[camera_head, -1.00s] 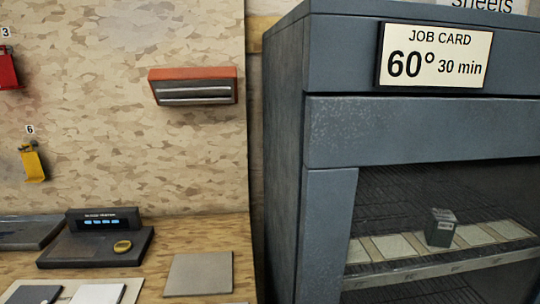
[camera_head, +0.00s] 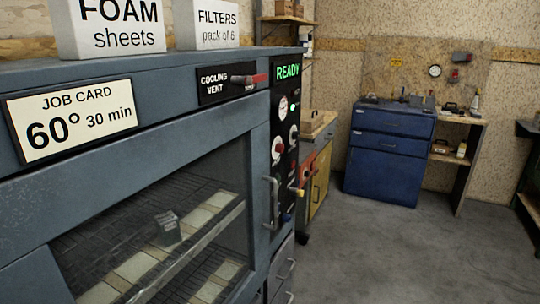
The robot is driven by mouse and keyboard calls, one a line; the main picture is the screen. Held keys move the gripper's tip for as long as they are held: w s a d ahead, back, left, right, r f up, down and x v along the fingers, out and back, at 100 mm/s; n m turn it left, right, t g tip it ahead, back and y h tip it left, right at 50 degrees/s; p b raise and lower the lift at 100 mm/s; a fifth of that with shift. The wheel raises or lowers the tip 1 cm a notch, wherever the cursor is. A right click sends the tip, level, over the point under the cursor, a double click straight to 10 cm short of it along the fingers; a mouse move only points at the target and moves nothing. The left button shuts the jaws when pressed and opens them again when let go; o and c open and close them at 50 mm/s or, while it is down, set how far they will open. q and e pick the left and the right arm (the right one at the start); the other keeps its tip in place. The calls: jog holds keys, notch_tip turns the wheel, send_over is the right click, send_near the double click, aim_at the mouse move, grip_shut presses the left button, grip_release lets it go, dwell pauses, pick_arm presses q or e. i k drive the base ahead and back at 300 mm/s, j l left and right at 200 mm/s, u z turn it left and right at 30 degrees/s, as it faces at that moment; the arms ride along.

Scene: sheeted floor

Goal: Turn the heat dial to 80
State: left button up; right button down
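A grey-blue oven (camera_head: 195,125) fills the left half of the head view. At its right end is a narrow black control panel (camera_head: 285,85) with a green READY sign, seen at a steep angle. A round white gauge (camera_head: 283,105) sits under the sign. Below it are two pale round dials, an upper one (camera_head: 293,134) and a lower one (camera_head: 277,148) with red on it. Their markings are too small to read, so I cannot tell which is the heat dial. A job card (camera_head: 72,118) on the oven reads 60° 30 min. Neither gripper is in view.
A cooling vent lever (camera_head: 249,80) with a red grip is above the oven door. The door handle (camera_head: 271,203) sticks out beside the panel. A yellow cabinet (camera_head: 320,180) stands beyond the oven, a blue drawer chest (camera_head: 388,150) farther back. The grey floor (camera_head: 400,250) at right is clear.

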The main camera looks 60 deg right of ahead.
aim_at(279, 147)
jog(key=z, duration=1.85)
jog(key=i+l+u, duration=0.1)
jog(key=i+l, duration=0.15)
jog(key=i+l+u, duration=0.15)
jog(key=l, duration=0.25)
jog(key=i+l+u, duration=0.1)
jog(key=i+l, duration=0.15)
jog(key=i+l+u, duration=0.1)
jog(key=l, duration=0.4)
jog(key=i+l+u, duration=0.1)
jog(key=i+l, duration=0.15)
jog(key=l, duration=0.15)
jog(key=i+l+u, duration=0.15)
jog(key=l, duration=0.25)
